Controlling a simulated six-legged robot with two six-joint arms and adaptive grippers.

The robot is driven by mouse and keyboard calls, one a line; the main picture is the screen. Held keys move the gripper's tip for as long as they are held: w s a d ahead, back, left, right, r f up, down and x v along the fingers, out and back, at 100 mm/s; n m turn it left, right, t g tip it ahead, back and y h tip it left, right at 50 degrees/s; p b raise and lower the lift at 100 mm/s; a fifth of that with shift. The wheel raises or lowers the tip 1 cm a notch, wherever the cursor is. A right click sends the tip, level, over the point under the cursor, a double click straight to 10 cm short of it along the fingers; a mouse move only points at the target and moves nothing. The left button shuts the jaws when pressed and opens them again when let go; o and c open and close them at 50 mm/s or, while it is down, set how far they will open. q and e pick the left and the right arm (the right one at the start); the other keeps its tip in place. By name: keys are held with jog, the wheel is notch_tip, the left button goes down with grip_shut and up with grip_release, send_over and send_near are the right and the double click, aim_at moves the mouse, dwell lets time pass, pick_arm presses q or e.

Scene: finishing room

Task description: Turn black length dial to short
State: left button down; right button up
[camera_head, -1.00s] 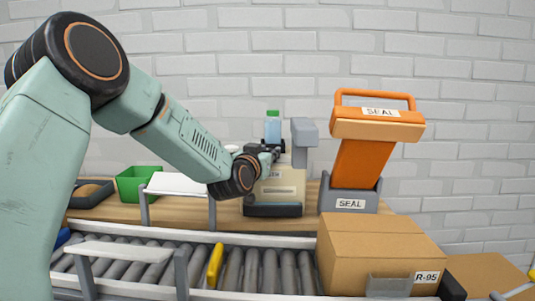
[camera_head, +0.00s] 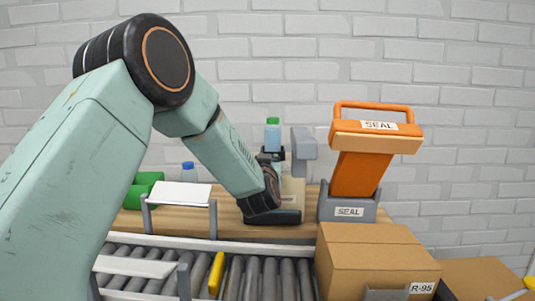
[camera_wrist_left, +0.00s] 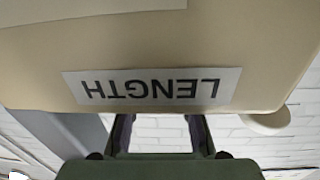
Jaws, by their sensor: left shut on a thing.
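The beige machine (camera_head: 292,188) stands on the wooden bench, mostly behind my left forearm in the head view. In the left wrist view its beige body (camera_wrist_left: 200,35) fills the top, with an upside-down LENGTH label (camera_wrist_left: 152,88). My left gripper (camera_head: 270,155) is at the top of the machine, dark and partly covered by my arm. In the wrist view its two fingers (camera_wrist_left: 160,122) stand apart and run behind the body's edge. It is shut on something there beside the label. The black length dial itself is hidden. My right gripper is not in view.
An orange SEAL press (camera_head: 360,160) stands right of the machine, and a grey post (camera_head: 304,143) rises behind it. A bottle with a green cap (camera_head: 272,135) is close behind my gripper. A cardboard box (camera_head: 375,262) sits on the roller conveyor (camera_head: 265,275) in front.

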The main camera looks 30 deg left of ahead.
pick_arm(q)
jog(key=n+g+y+p, duration=0.2)
jog(key=y+p, duration=0.1)
jog(key=shift+d+n+y, duration=0.1)
jog(key=shift+n+y, duration=0.2)
jog(key=shift+f+n+g+y+p, duration=0.15)
jog(key=shift+n+g+y+p, duration=0.8)
jog(key=shift+g, duration=0.25)
jog(key=c, duration=1.1)
grip_release()
jog(key=shift+s, duration=0.1)
jog(key=shift+o, duration=0.2)
